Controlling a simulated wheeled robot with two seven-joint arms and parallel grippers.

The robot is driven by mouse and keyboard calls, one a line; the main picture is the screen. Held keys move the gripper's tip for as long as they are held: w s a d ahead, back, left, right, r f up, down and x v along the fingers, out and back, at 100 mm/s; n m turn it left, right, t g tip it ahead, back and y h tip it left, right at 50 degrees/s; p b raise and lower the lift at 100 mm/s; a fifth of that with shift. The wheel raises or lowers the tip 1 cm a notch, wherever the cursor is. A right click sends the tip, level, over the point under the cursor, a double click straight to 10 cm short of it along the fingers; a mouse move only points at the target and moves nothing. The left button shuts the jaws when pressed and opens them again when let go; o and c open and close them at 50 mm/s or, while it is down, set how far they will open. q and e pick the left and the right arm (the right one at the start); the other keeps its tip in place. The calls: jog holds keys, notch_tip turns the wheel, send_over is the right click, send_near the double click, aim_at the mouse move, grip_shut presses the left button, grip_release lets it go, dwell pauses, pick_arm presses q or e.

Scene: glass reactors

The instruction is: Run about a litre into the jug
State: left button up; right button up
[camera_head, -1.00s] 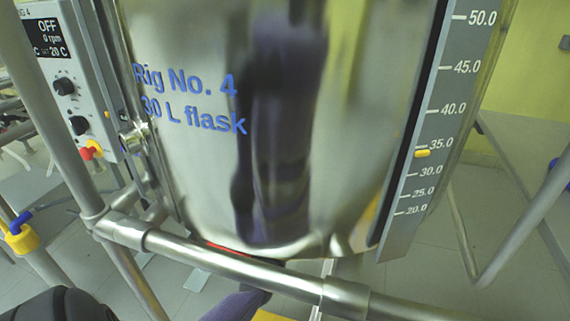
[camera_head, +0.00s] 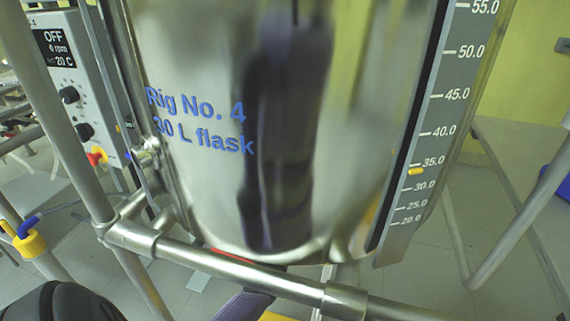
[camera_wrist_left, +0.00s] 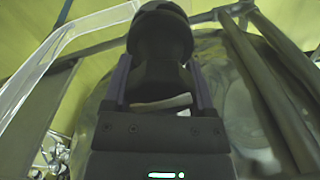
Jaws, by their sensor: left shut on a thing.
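The steel-coloured vessel marked "Rig No. 4, 30 L flask" (camera_head: 205,205) fills the middle of the head view. A scale (camera_head: 420,150) runs down its right side, with a yellow marker (camera_head: 416,171) just below 35.0. My left gripper (camera_wrist_left: 160,75) is shut on a dark handle with a rounded end (camera_wrist_left: 160,32) in the left wrist view. A clear, angular edge (camera_wrist_left: 70,42) stands left of it; I cannot tell whether it is the jug. The vessel's outlet and any liquid stream are hidden. My right gripper is not in view.
A steel frame rail (camera_head: 235,268) crosses in front of the vessel's base, joined to an upright (camera_head: 62,120). A control box (camera_head: 75,75) reading OFF, 0 rpm, 20 C is at the left. A yellow-collared blue fitting (camera_head: 27,238) is at lower left.

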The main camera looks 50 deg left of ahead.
pick_arm(q)
jog(key=o, duration=1.2)
jog(key=shift+c, duration=0.2)
